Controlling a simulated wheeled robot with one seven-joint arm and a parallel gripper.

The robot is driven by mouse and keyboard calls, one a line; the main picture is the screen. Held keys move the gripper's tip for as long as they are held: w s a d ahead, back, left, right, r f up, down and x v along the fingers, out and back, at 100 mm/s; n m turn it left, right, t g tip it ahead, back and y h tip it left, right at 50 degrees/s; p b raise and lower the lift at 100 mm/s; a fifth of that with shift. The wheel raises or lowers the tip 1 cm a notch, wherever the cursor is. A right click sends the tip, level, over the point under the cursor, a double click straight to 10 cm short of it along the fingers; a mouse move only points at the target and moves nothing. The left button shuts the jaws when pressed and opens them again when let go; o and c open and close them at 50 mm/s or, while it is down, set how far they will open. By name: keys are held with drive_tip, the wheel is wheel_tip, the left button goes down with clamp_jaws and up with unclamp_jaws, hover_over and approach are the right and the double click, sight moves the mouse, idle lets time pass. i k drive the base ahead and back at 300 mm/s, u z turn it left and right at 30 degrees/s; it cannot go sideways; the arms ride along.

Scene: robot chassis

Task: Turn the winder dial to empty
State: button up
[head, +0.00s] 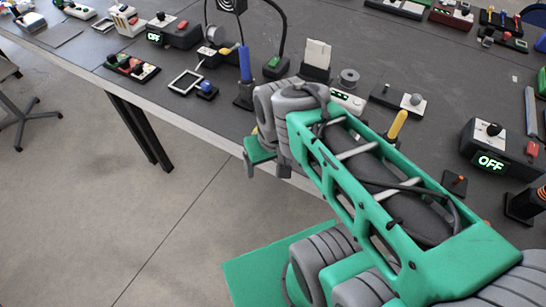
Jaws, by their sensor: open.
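My green and grey arm reaches from the lower right to the table's front edge. My gripper (265,168) hangs at that edge, partly hidden by the wrist, open with nothing seen in it. I cannot tell for sure which device is the winder dial, and no "empty" mark is readable. A dark box with a black knob (494,130) and a lit green "OFF" display stands at the right. A similar "OFF" box (157,36) stands at the back left. A small grey round knob (349,76) is just beyond my wrist. All are apart from my gripper.
The dark table (420,55) holds many small devices. A blue upright handle (245,64) and a yellow one (397,125) stand near my arm. A black post with a cable rises behind. The floor (80,220) at the left front is open.

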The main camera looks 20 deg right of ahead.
sight(415, 100)
drive_tip(key=z, duration=1.6)
drive_tip(key=k, duration=0.25)
drive_tip(key=z, duration=0.15)
drive_tip(key=i, duration=0.5)
